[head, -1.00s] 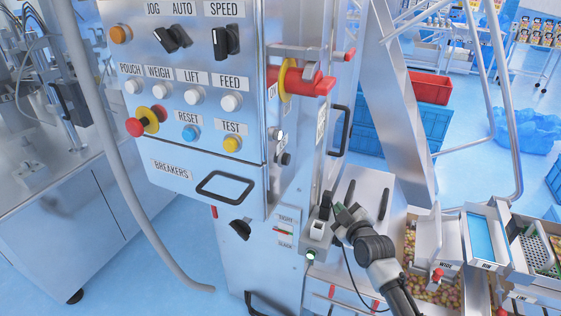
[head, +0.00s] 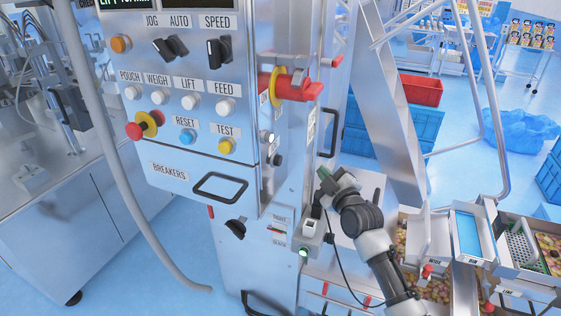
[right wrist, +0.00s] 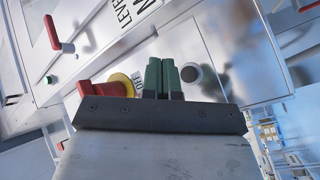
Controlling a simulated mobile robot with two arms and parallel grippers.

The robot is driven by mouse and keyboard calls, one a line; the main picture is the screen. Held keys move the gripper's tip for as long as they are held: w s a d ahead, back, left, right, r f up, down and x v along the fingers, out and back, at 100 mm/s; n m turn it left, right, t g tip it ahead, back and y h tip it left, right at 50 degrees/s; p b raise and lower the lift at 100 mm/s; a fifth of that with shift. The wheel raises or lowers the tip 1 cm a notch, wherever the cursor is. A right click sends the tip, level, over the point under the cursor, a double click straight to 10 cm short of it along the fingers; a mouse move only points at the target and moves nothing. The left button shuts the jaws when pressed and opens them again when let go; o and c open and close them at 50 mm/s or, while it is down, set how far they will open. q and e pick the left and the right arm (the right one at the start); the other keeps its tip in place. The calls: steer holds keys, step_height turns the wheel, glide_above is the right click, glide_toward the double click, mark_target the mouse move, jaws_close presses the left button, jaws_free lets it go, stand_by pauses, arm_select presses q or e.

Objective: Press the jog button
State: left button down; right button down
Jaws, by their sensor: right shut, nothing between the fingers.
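My right gripper (head: 325,180) is in front of the right side of the steel cabinet, below the red rotary handle. Its green fingertips are together and empty; they show in the right wrist view (right wrist: 162,68). Just right of them there is a round dark button with a pale rim (right wrist: 192,73); I cannot read a label for it or tell if the fingers touch it. In the head view the cabinet's side carries a pale button (head: 268,136) and a black button (head: 277,160). The JOG/AUTO selector (head: 170,47) is on the front panel. My left gripper is not in view.
The red rotary handle (head: 298,86) juts out above my right gripper. A black pull handle (head: 331,133) stands behind it. A small grey box with a white switch (head: 309,228) sits below. Snack bins (head: 432,240) stand at the right.

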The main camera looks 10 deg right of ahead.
mark_target(278, 160)
steer(key=w+a, duration=0.4)
steer(key=a, duration=0.3)
steer(key=shift+w, duration=0.35)
stand_by(1.8)
steer(key=shift+w+a, duration=0.2)
steer(key=shift+a, duration=0.1)
